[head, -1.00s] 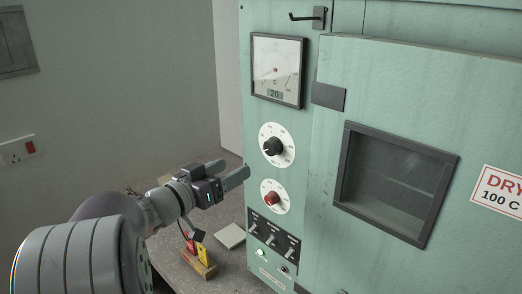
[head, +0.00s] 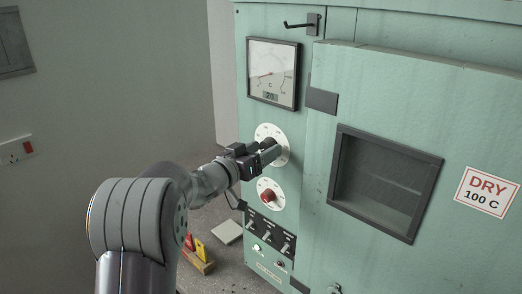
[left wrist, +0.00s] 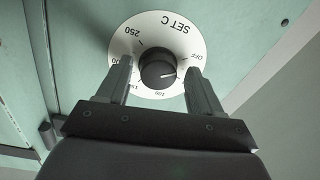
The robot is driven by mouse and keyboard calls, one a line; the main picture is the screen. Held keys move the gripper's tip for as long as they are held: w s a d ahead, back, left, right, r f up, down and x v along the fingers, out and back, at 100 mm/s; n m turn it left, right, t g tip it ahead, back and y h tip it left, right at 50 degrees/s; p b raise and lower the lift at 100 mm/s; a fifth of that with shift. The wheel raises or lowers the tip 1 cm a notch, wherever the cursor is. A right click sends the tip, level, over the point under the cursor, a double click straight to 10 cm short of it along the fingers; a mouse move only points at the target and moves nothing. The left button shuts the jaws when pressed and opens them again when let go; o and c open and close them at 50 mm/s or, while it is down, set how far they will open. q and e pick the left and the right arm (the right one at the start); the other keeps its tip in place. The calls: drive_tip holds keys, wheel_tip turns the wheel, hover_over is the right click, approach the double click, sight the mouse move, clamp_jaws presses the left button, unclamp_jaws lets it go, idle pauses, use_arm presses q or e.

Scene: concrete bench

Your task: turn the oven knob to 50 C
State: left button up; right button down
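The black oven knob (left wrist: 157,70) sits in the middle of a white dial (left wrist: 180,24) marked SET C, OFF and up to 250. In the left wrist view its white pointer mark lies to the right, below the OFF label. The 50 mark is not readable behind a finger. My left gripper (left wrist: 159,68) is open, one finger on each side of the knob, with gaps showing between fingers and knob. In the head view my left gripper (head: 273,151) covers most of the knob, and the dial (head: 264,130) shows around it. My right gripper is not in view.
A red knob (head: 268,196) on its own dial is just below. Under it are several toggle switches (head: 269,233). A meter (head: 273,72) is above, and the oven window (head: 383,182) is to the right. Coloured items (head: 200,250) lie on the bench.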

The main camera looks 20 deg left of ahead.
use_arm(q)
drive_tip(key=shift+d, duration=0.1)
drive_tip(key=c, duration=0.9)
drive_tip(key=shift+o, duration=0.2)
drive_tip(key=shift+m+b, duration=4.15)
drive_tip(key=shift+m, duration=0.85)
